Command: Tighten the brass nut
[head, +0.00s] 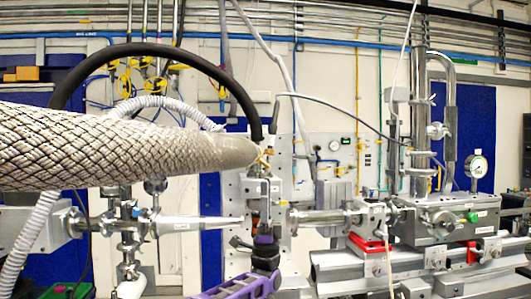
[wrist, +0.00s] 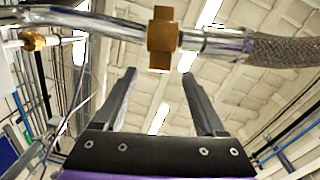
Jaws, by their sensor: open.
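The brass nut (wrist: 163,40) sits on a shiny metal tube fitting in the wrist view, with a braided hose (wrist: 285,50) running off to the right. My gripper (wrist: 158,76) is open below the nut in that picture. Its two fingers point toward the tube, one on each side of the nut's line, with a visible gap and nothing between them. In the head view, a small brass-coloured bit (head: 263,159) shows at the end of the thick braided hose (head: 110,150). My gripper (head: 263,182) is under it, pointing up; its fingers are hard to make out there.
A second brass fitting (wrist: 33,41) is at the left in the wrist view. A black hose (head: 160,50) arches over the braided hose. Beamline pipes (head: 325,216) and a pressure gauge (head: 478,166) stand to the right. A white corrugated hose (head: 35,235) hangs at the left.

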